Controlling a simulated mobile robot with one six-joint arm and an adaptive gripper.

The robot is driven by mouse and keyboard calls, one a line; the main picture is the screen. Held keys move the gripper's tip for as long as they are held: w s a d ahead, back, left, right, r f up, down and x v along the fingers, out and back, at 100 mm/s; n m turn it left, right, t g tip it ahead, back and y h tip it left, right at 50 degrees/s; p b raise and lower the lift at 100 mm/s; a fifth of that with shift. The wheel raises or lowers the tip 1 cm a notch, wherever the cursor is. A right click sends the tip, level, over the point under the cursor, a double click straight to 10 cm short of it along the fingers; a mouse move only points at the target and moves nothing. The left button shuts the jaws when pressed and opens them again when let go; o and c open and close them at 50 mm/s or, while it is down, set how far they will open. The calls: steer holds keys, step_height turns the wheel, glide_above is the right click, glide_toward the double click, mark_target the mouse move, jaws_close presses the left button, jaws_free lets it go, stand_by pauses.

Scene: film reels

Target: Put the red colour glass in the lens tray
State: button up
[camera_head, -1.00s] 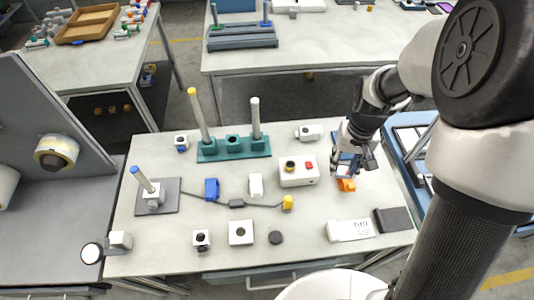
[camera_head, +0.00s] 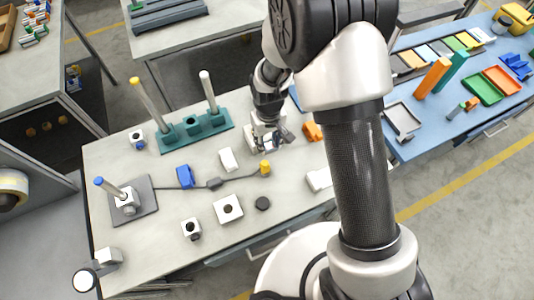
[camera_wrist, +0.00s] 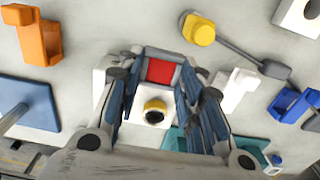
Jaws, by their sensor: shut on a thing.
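The red colour glass (camera_wrist: 160,71) shows in the wrist view as a red square in a greyish frame, between the fingertips. My gripper (camera_wrist: 161,76) is shut on it, above the white box with a yellow-rimmed black knob (camera_wrist: 155,111). In the head view my gripper (camera_head: 272,136) hangs over the right part of the white bench; I cannot make out the glass there. Several trays stand on the blue table at right: a pale grey one (camera_head: 390,106), a green one (camera_head: 483,88) and an orange one (camera_head: 504,79). I cannot tell which is the lens tray.
An orange part (camera_wrist: 37,35) and a blue square base (camera_wrist: 28,104) are near the gripper. A teal rack with upright rods (camera_head: 193,134) stands behind. The blue table also holds upright orange (camera_head: 432,78) and teal blocks and a row of coloured panels.

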mark_target(268, 158)
step_height(268, 158, down, 7)
steer(key=shift+f+b, duration=0.2)
steer(key=shift+b, duration=0.55)
steer(key=shift+f, duration=0.1)
steer(key=o, duration=0.5)
steer(key=shift+f, duration=0.15)
steer(key=shift+c, duration=0.2)
steer(key=o, duration=0.5)
steer(key=shift+c, duration=0.2)
